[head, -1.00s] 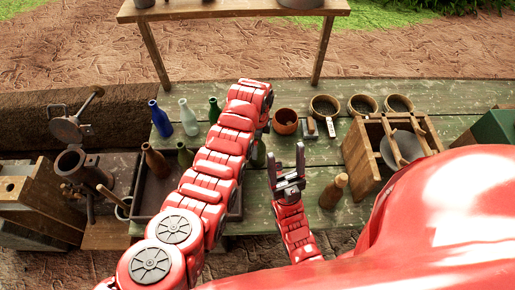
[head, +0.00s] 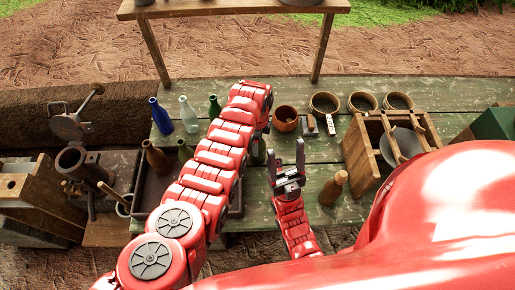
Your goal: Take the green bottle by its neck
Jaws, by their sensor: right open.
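A dark green bottle (head: 214,107) stands upright at the back of the green table, just left of the arm that crosses the view. A second green bottle (head: 185,151) stands in the dark tray, partly covered by that arm. A third greenish bottle (head: 259,152) shows partly between the arm and my right gripper. My right gripper (head: 286,158) is open and empty, fingers pointing away toward the back of the table, apart from the bottles on the left. My left gripper is not visible; its arm hides part of the table.
A blue bottle (head: 160,117), a pale bottle (head: 188,114) and a brown bottle (head: 155,157) stand at left. An orange pot (head: 285,119) and several bowls line the back. A brown bottle-shaped thing (head: 334,188) and a wooden box frame (head: 361,156) stand at right.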

